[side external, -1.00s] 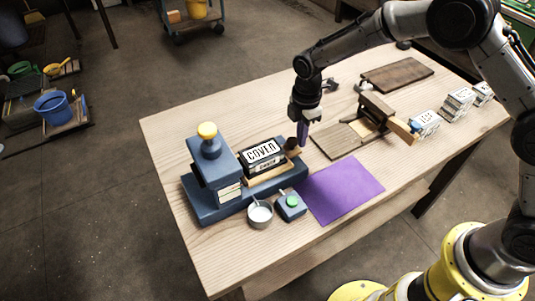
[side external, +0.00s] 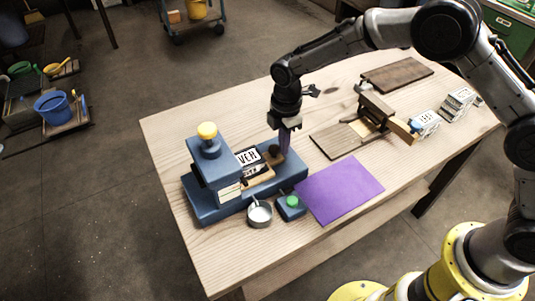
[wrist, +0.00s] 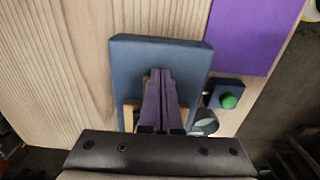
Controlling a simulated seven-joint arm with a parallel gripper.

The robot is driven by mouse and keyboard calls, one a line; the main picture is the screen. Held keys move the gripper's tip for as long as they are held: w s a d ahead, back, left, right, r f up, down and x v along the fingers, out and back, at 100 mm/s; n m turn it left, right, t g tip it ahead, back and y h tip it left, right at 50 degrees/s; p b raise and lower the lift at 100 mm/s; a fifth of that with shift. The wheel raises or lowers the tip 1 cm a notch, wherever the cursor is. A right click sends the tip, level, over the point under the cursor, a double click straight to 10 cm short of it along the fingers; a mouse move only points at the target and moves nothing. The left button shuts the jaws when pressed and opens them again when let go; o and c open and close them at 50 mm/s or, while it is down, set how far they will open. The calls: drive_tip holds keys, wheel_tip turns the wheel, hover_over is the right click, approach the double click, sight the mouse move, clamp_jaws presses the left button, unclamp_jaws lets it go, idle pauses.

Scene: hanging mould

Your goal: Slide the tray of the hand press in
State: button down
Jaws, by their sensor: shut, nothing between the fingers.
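The blue hand press (side external: 206,171) with a yellow knob on top stands at the table's left; its base (side external: 293,166) runs right. The wooden tray (side external: 259,181) lies on this base, its left part under the press head. It carries a black-framed block with white lettering (side external: 248,157) and a dark round knob (side external: 274,153) at its outer end. My gripper (side external: 283,155) is shut and empty, pointing down beside the knob, seemingly against the tray's outer end. In the wrist view my purple fingers (wrist: 160,72) are together over the blue base (wrist: 150,50); they hide most of the tray.
A metal bowl (side external: 260,213) and a small blue box with a green button (side external: 291,204) stand before the base. A purple sheet (side external: 340,188) lies to the right. A wooden frame device (side external: 374,110) and lettered blocks (side external: 426,123) stand farther right.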

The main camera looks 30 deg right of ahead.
sight(274, 148)
drive_tip(key=shift+a, duration=3.1)
drive_tip(key=shift+r, duration=0.15)
drive_tip(key=shift+d+r, duration=0.15)
drive_tip(key=shift+r, duration=1.2)
drive_tip(key=shift+d, duration=1.5)
wheel_tip(274, 148, up, 9)
